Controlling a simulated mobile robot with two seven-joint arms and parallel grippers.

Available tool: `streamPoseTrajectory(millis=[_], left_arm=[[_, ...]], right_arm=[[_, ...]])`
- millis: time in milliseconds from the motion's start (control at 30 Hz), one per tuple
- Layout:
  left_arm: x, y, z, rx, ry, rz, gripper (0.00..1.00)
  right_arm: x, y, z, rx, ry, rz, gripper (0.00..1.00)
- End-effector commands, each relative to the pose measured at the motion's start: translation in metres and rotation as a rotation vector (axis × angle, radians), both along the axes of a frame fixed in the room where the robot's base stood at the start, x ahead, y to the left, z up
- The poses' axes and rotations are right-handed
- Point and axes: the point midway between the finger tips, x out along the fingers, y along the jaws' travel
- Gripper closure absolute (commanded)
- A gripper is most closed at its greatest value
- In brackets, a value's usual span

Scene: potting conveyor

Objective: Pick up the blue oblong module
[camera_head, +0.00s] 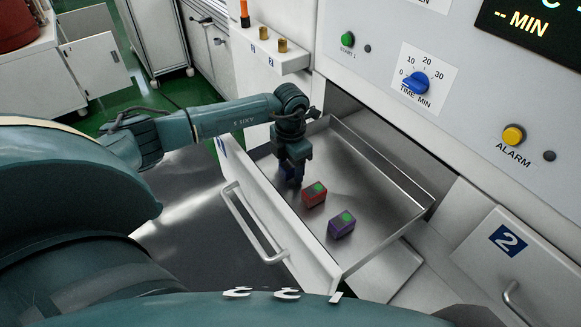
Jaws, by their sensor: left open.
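My left gripper (290,179) points down into the open drawer (375,205), near its left end. It is open. A dark blue shape shows at its fingertips; I cannot tell whether this is the blue oblong module or part of the fingers. A red module (309,199) with a green top patch lies in the drawer just right of the gripper. A purple module (340,231) with a green top patch lies further right, nearer the drawer front. No other blue module shows clearly. My right gripper is not in view.
The drawer has a white front with a bar handle (254,225) and raised metal walls. The control panel above has a blue time knob (415,83) and a yellow alarm button (513,135). A closed drawer marked 2 (480,262) is at the right. The drawer floor right of the modules is bare.

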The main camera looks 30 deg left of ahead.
Motion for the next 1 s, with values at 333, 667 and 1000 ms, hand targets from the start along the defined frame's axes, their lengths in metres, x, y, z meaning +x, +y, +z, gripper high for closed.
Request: streamPoseTrajectory(millis=[333, 667, 1000], left_arm=[[0.0002, 0.0001, 0.0006, 0.0, -0.001, 0.0, 0.64], [0.0003, 0.0002, 0.0008, 0.0, -0.001, 0.0, 0.91], [0.0014, 0.0004, 0.0086, -0.001, -0.004, 0.001, 0.93]], right_arm=[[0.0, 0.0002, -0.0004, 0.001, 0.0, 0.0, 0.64], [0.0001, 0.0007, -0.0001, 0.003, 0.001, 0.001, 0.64], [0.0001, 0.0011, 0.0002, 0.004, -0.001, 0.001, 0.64]])
